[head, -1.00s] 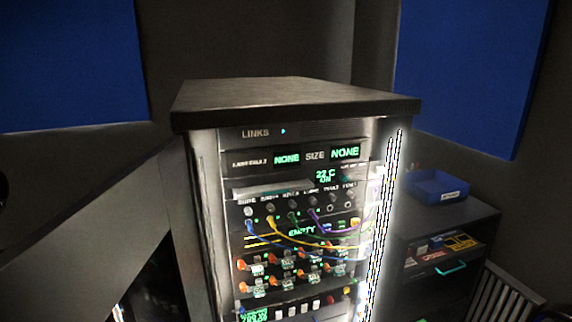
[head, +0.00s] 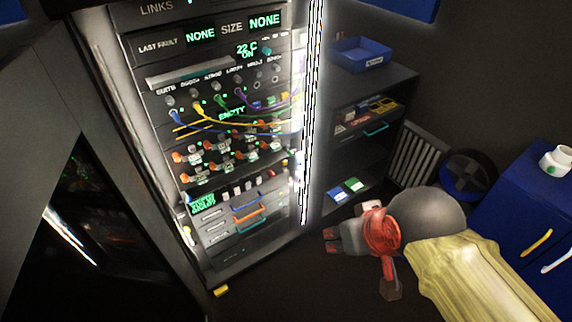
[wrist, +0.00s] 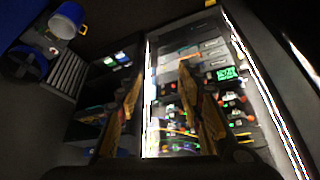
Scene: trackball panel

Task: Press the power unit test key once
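The lit equipment rack (head: 143,100) stands left of centre in the head view. Low on it is a unit with a green text display (head: 202,204) and a row of small pale keys (head: 248,186). I cannot read which key is the test key. The green display also shows in the wrist view (wrist: 227,73), where the rack appears turned over. My gripper (head: 329,241) is in front of the lower right of the rack, apart from it. In the wrist view its two fingers (wrist: 160,72) are spread with nothing between them.
Coloured cables (head: 245,120) hang across the rack above the keys. Drawers with coloured handles (head: 248,222) lie below. A dark shelf with a blue bin (head: 360,54) stands right of the rack. A blue cabinet (head: 520,205) with a white cup (head: 556,161) is at the far right.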

